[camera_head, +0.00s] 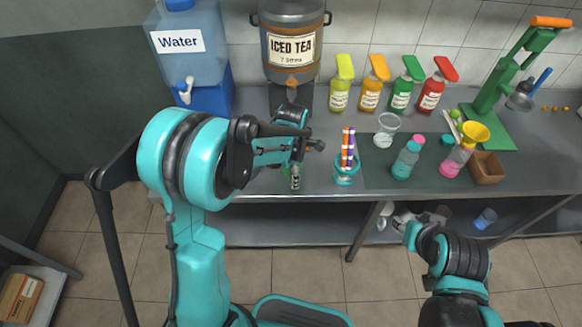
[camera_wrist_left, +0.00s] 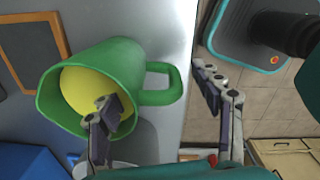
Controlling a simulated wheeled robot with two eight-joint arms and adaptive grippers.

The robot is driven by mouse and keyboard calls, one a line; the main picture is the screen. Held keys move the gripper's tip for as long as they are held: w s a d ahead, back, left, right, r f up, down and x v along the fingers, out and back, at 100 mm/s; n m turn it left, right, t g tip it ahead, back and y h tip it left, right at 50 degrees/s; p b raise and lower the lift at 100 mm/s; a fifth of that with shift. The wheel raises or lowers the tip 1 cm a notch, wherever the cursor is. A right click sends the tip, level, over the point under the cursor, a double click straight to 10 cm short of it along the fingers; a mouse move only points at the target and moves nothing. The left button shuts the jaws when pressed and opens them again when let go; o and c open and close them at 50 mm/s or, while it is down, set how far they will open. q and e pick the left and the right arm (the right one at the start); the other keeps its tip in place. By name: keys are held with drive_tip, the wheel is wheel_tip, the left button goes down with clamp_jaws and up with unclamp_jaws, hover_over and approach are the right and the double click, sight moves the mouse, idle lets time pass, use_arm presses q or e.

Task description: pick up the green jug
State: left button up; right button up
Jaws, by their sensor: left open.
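The green jug (camera_wrist_left: 125,65) lies close in the left wrist view, its yellow inside facing left and its handle (camera_wrist_left: 165,85) pointing right. My left gripper (camera_wrist_left: 158,88) is open. One finger overlaps the jug's mouth and the other is beyond the handle, so the handle is between them; I cannot tell whether either touches. In the head view my left gripper (camera_head: 297,172) is over the counter's front edge and hides nearly all of the jug. My right gripper (camera_head: 400,221) is low in front of the counter, apart from the jug, its fingers unclear.
On the counter (camera_head: 440,180) stand a water dispenser (camera_head: 190,60), an iced tea dispenser (camera_head: 292,45), several colored bottles, a cup of straws (camera_head: 346,172), a glass (camera_head: 386,130) and a green press (camera_head: 500,85). The straw cup is just right of my left gripper.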

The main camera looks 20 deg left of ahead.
use_arm(q)
drive_tip(key=f+b, duration=0.1)
drive_tip(key=f, duration=0.3)
drive_tip(key=shift+a, duration=0.2)
drive_tip(key=shift+r, duration=0.1)
clamp_jaws()
